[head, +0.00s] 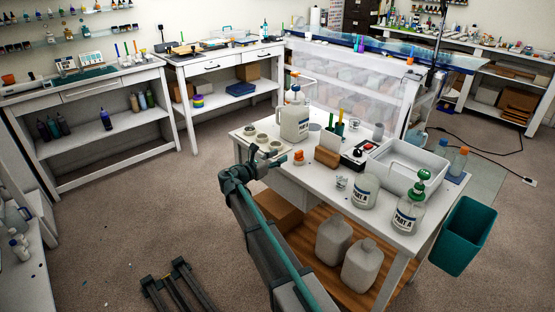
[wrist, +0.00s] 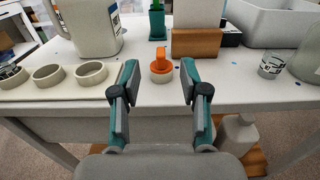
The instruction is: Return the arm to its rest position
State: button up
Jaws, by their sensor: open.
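My gripper (wrist: 160,88) is open and empty in the wrist view, with its two teal and grey fingers apart at the near edge of the white table (wrist: 110,92). A small round pale item with an orange top (wrist: 161,68) sits on the table beyond and between the fingertips, and no contact shows. In the head view my arm reaches up from the bottom to the table's left edge. The orange-topped item (head: 299,157) stands near my gripper (head: 282,158) there; the fingers are too small to make out clearly.
A teal bin (head: 462,236) hangs at the right. Jugs (head: 333,240) sit on the lower shelf.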

jog(key=shift+r+p, duration=0.3)
jog(key=shift+r, duration=0.5)
jog(key=s+d+f+m+g+y, duration=0.25)
jog(key=s+f+m, duration=0.25)
jog(key=s+f, duration=0.45)
jog(key=s+d+f+m+g+y, duration=0.25)
jog(key=s+f+m, duration=0.35)
jog(key=f, duration=0.6)
jog(key=s+d+f+m+g+y, duration=0.15)
jog(key=s+f+m+g, duration=0.3)
jog(key=s+f, duration=0.55)
jog(key=s+d+f+m+g+y, duration=0.1)
jog(key=s+f, duration=0.4)
jog(key=s, duration=0.9)
jog(key=s+d+f+m+g+y, duration=0.1)
jog(key=s+f+m+g+y, duration=0.3)
jog(key=s, duration=1)
jog(key=s+d+f+m+g+y+p, duration=0.1)
jog(key=s+f+m, duration=0.4)
jog(key=s, duration=0.9)
jog(key=shift+s+f+g+y, duration=0.25)
jog(key=shift+f+g+y, duration=0.65)
jog(key=shift+g, duration=0.25)
